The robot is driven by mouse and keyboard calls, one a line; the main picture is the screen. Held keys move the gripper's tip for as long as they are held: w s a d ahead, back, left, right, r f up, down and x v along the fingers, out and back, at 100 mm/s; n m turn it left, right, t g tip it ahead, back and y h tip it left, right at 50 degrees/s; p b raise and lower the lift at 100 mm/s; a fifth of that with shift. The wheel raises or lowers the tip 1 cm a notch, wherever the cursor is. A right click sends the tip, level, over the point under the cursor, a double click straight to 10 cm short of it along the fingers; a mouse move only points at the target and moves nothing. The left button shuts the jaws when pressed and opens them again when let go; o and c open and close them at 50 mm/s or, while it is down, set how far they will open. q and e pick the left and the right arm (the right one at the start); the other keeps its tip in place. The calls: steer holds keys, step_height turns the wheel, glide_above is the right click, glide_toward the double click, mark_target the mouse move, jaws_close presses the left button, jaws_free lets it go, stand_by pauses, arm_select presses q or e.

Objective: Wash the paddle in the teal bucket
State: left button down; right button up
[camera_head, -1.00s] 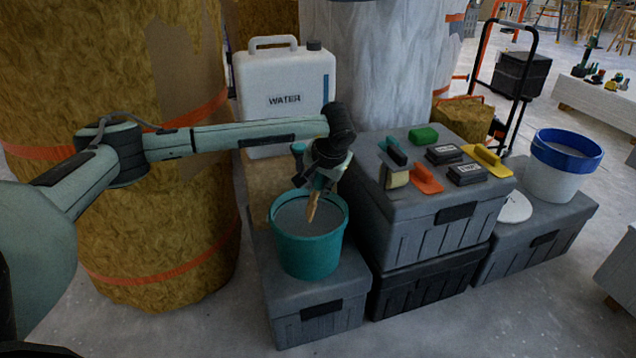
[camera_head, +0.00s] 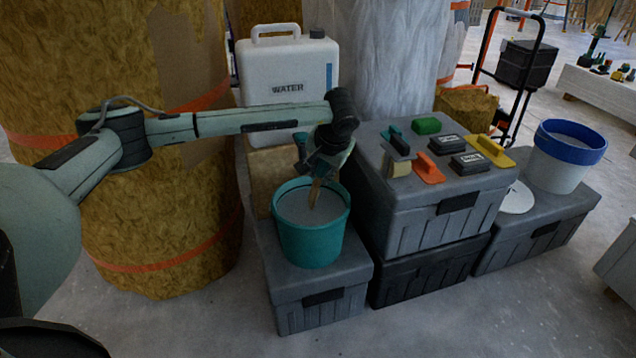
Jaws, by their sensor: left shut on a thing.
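The teal bucket (camera_head: 309,244) stands upright on a low grey case and holds greyish liquid. My left gripper (camera_head: 318,172) is above the back right part of the bucket's opening, pointing down. It is shut on the paddle (camera_head: 314,195), a light wooden piece. The paddle hangs down inside the bucket's rim, and its lower end seems to meet the liquid. The gripper hides the upper part of the paddle. My right gripper is not in view.
A grey case (camera_head: 430,205) right of the bucket carries trowels, a green block (camera_head: 427,126) and small dark boxes. A white water canister (camera_head: 288,75) stands behind. A blue-rimmed white bucket (camera_head: 560,170) is at the right. Large fibre rolls (camera_head: 165,235) stand at the left.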

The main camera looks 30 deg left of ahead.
arm_select(q)
steer(key=shift+f+b, duration=0.35)
steer(key=shift+f, duration=0.15)
steer(key=shift+r, duration=0.1)
steer(key=shift+r+p, duration=0.55)
steer(key=shift+f, duration=0.15)
steer(key=shift+f+b, duration=0.4)
steer(key=shift+f, duration=0.1)
steer(key=shift+r, duration=0.15)
